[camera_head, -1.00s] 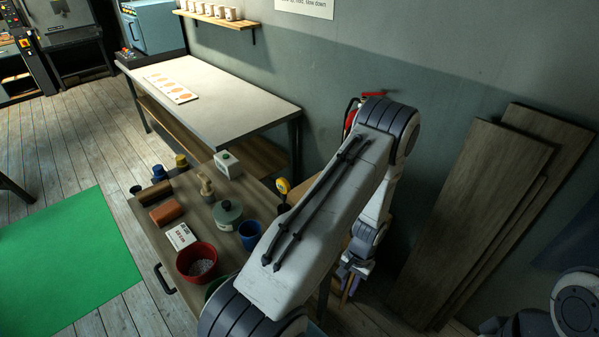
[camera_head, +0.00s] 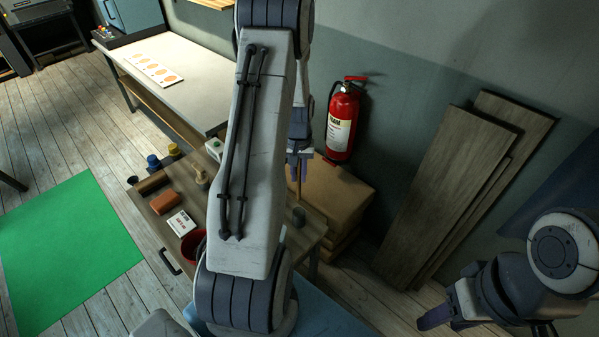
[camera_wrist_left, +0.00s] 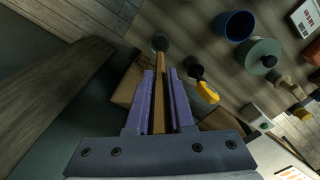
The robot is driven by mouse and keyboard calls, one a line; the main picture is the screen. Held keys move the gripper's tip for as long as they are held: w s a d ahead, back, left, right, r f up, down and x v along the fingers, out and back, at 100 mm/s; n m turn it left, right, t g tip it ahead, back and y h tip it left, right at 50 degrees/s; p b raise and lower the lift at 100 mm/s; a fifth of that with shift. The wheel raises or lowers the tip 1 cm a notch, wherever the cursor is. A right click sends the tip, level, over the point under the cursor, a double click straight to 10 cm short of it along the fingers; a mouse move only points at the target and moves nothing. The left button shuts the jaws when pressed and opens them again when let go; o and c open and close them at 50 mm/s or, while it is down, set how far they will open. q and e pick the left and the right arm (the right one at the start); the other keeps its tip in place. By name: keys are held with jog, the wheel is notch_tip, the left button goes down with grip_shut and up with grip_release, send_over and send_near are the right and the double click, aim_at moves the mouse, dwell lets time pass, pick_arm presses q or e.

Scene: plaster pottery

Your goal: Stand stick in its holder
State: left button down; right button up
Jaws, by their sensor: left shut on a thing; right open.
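My left gripper (camera_head: 299,159) is shut on a thin tan stick (camera_wrist_left: 159,90), which runs between its purple fingers in the left wrist view. In the head view the stick (camera_head: 299,184) hangs about upright. A small dark grey round holder (camera_head: 298,215) stands at the table's right side, just below the stick. In the left wrist view the holder (camera_wrist_left: 159,42) lies at the stick's far end. I cannot tell whether the tip is inside it or above it. My right gripper (camera_head: 447,316) is open and empty at the lower right, away from the table.
A yellow-headed tool (camera_wrist_left: 207,92) in a dark cup (camera_wrist_left: 194,70) is close to the stick. A red fire extinguisher (camera_head: 342,121) hangs on the wall behind my left gripper.

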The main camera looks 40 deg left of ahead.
aim_at(299, 197)
pick_arm(q)
jog(key=shift+f+b, duration=3.85)
jog(key=shift+f, duration=1.5)
jog(key=c, duration=0.7)
grip_release()
notch_tip(299, 197, up, 9)
jog(key=shift+r+b, duration=0.1)
jog(key=shift+b, duration=1.15)
jog(key=shift+r, duration=0.7)
jog(key=shift+d, duration=0.1)
